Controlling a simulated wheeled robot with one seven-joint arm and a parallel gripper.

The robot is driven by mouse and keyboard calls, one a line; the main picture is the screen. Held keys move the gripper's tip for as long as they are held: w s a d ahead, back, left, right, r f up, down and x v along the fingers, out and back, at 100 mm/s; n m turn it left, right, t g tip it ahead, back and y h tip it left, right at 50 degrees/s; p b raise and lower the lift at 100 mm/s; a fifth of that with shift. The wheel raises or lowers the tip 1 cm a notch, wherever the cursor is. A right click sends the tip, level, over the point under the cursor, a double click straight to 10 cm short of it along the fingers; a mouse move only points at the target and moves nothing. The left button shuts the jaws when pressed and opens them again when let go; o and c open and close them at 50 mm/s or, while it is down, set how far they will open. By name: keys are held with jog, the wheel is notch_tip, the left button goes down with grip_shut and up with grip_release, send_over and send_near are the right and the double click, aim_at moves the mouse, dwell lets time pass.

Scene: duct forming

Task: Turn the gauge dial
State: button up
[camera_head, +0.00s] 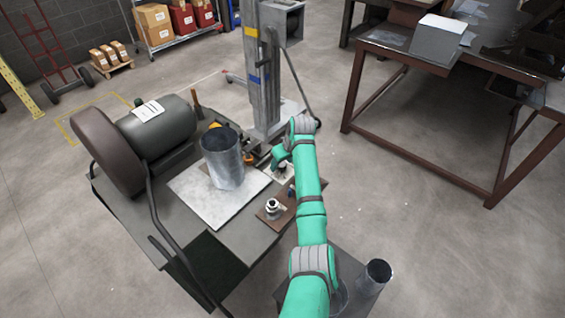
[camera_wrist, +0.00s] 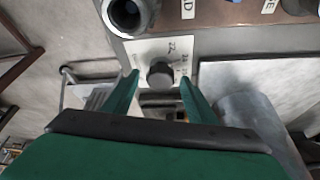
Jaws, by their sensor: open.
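The gauge dial is a dark round knob (camera_wrist: 160,73) on a white plate (camera_wrist: 150,48) with printed numbers and marks, near the top middle of the wrist view. In the head view the white plate (camera_head: 289,176) sits at the table's right edge, partly hidden by my arm. My gripper (camera_wrist: 159,78) is open, its two green fingers on either side of the knob with a visible gap on each side. I cannot tell how deep the fingertips reach around it. In the head view my gripper (camera_head: 279,158) is bent down over the plate.
An upright metal cylinder (camera_head: 222,160) stands on a pale sheet (camera_head: 203,202) left of the dial. A brown board (camera_head: 275,222) with a round fitting (camera_head: 273,207) lies nearer. A dark drum machine (camera_head: 158,128) fills the table's left. A grey column (camera_head: 264,75) rises behind.

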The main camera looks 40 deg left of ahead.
jog(key=c, duration=1.1)
jog(key=shift+o, duration=0.2)
jog(key=shift+m, duration=0.3)
jog(key=m, duration=0.1)
jog(key=m+t, duration=0.1)
jog(key=shift+s+a+m, duration=0.15)
jog(key=shift+m, duration=0.15)
jog(key=shift+s+a+m+t+h, duration=0.1)
jog(key=shift+m+t+h, duration=0.35)
jog(key=shift+m, duration=0.7)
jog(key=shift+m+t+h, duration=0.35)
jog(key=shift+m+h, duration=0.1)
jog(key=shift+m, duration=0.7)
jog(key=o, duration=1.1)
jog(key=shift+c, duration=0.2)
